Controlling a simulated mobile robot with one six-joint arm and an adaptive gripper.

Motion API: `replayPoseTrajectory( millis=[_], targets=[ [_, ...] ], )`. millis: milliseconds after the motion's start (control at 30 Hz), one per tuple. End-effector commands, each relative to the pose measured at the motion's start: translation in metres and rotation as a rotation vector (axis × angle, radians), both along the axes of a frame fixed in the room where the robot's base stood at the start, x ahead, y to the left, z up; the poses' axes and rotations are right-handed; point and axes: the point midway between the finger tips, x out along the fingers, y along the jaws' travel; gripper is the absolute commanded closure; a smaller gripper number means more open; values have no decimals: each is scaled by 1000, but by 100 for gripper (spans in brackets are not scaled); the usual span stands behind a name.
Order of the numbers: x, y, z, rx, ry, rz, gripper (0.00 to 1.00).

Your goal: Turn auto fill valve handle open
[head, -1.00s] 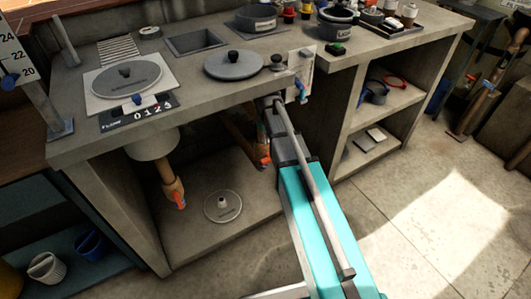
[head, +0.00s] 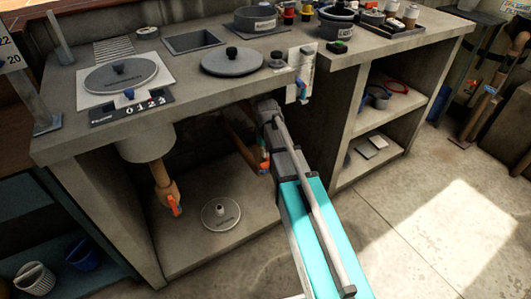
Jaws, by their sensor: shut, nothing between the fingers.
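A small blue handle (head: 303,92) hangs at the lower end of a pale upright plate (head: 299,72) on the counter's front edge. It points down. I cannot tell for sure that it is the auto fill valve handle. My gripper (head: 265,107) is at the far end of my teal and grey arm, just left of and slightly below the blue handle, with a gap between them. It is shut and holds nothing. Its fingertips are small and hard to make out against the dark space under the counter.
An orange-handled valve (head: 264,165) sits close beside my arm under the counter. Another orange handle (head: 175,205) hangs on a pipe at left. The grey counter (head: 190,80) carries lids and pots. A shelf divider (head: 345,125) stands to the right. Floor at right is clear.

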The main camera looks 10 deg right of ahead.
Motion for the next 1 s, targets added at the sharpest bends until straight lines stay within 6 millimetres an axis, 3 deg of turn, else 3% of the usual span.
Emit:
replayPoseTrajectory(
  millis=[500,1000],
  targets=[
    [0,1,-38,0,0,1,100],
    [0,0,-42,0,0,1,100]
  ],
)
